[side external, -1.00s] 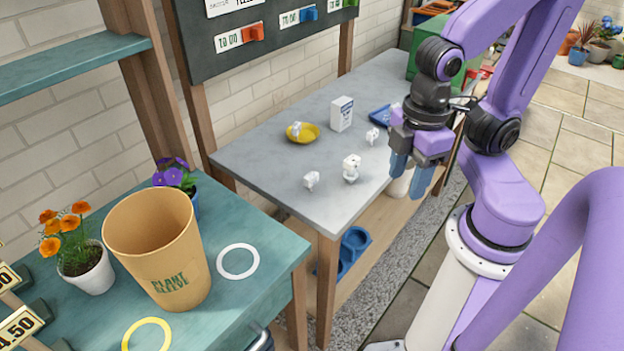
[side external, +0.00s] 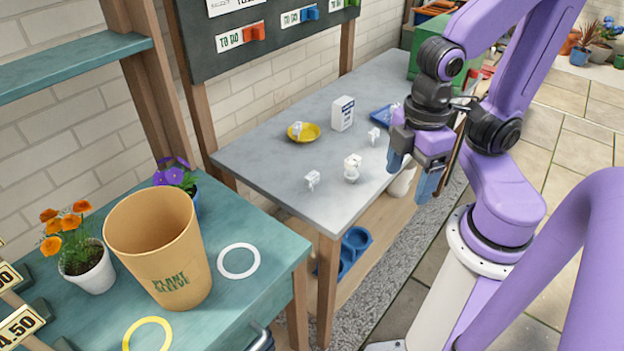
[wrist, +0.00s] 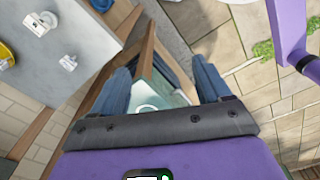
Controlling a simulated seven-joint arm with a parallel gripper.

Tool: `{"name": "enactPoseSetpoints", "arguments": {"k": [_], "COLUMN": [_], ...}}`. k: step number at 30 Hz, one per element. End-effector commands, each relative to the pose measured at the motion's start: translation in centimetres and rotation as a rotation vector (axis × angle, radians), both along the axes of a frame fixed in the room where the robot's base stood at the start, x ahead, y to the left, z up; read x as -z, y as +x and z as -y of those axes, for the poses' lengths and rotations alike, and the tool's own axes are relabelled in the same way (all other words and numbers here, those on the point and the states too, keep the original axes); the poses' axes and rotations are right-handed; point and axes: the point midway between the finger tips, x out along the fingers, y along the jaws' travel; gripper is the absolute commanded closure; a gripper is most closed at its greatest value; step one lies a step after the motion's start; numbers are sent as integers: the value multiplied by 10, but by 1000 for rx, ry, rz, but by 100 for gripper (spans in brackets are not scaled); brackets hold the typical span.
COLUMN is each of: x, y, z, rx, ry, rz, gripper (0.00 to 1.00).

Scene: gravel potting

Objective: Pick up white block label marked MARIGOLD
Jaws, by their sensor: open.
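Several small white blocks stand on the grey table (side external: 270,165). One is near the front (side external: 312,180), a larger one is to its right (side external: 352,167), and one is farther back (side external: 374,135). Another sits on a yellow saucer (side external: 297,128), and one is at a blue tray (side external: 379,113). Any lettering is too small to read, so I cannot tell which is marked MARIGOLD. My gripper (side external: 411,174) is open and empty, beyond the table's right edge. In the wrist view its blue fingers (wrist: 160,72) are apart, with white blocks (wrist: 68,62) off to the upper left.
A white box (side external: 343,113) stands at the table's back. A teal bench (side external: 232,290) at front left holds a plant sleeve pot (side external: 158,250), flowers and rings. A dark board (side external: 265,55) hangs behind. The table's front left is clear.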

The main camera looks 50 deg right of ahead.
Motion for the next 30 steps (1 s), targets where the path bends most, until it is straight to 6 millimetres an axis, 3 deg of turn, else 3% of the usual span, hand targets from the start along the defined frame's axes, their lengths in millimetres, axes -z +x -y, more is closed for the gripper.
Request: {"name": "enactPoseSetpoints", "arguments": {"k": [5,14,21,30], "x": [13,60,88,121], "y": [7,46,80,116], "z": [4,23,30,22], "rx": [-32,-230,-457,-808], "ry": [-92,-497,-789,-1068], "rz": [9,97,193,307], "gripper": [23,23,23,23]}}
